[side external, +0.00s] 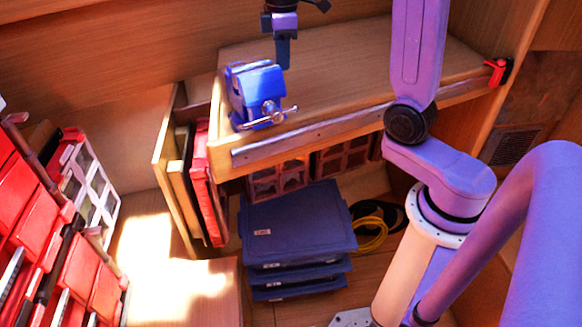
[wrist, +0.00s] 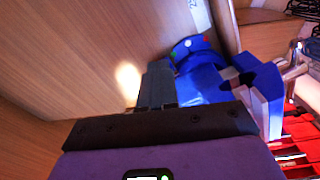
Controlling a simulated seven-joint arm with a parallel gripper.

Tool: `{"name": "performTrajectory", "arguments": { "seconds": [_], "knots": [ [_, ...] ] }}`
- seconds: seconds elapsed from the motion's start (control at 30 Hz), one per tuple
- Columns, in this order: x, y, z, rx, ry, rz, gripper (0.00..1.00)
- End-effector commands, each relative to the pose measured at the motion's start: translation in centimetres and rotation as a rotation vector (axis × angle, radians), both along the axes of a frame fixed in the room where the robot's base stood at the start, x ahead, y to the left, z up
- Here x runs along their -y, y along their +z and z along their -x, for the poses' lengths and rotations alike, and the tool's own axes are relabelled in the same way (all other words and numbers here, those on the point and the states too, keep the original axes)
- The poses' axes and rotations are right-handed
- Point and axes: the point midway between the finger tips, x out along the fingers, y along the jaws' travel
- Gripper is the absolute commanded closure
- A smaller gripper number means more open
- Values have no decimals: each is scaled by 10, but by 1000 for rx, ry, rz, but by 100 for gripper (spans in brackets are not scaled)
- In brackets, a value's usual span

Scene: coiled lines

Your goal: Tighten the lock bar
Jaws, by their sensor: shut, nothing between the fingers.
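A blue vise (side external: 254,90) is mounted at the left end of the wooden bench top. Its silver lock bar (side external: 270,116) sticks out on the front face, slightly tilted. In the wrist view the blue vise (wrist: 205,78) is right beside my fingers, and a silver bar (wrist: 293,72) shows at its far right. My gripper (side external: 283,66) points down, just behind and right of the vise in the side view. Its fingers are shut and hold nothing, and they are apart from the lock bar. In the wrist view my gripper (wrist: 156,75) partly covers the vise.
The bench top (side external: 350,65) is clear right of the vise, with a metal strip (side external: 310,135) along its front edge. A red clamp (side external: 497,70) sits at its right end. Blue stacked cases (side external: 295,225) and a yellow coiled line (side external: 372,232) lie below. Red bins (side external: 60,230) stand left.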

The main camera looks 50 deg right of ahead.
Motion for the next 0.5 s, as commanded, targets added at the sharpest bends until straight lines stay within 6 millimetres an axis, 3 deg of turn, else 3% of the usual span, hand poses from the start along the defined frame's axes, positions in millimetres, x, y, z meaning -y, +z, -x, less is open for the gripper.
{"name": "performTrajectory", "arguments": {
  "seconds": [0.2, 0.5],
  "knots": [
    [0, -22, 0, -1, 0, 0, 100],
    [0, -31, 0, 0, 0, 0, 100]
  ]
}}
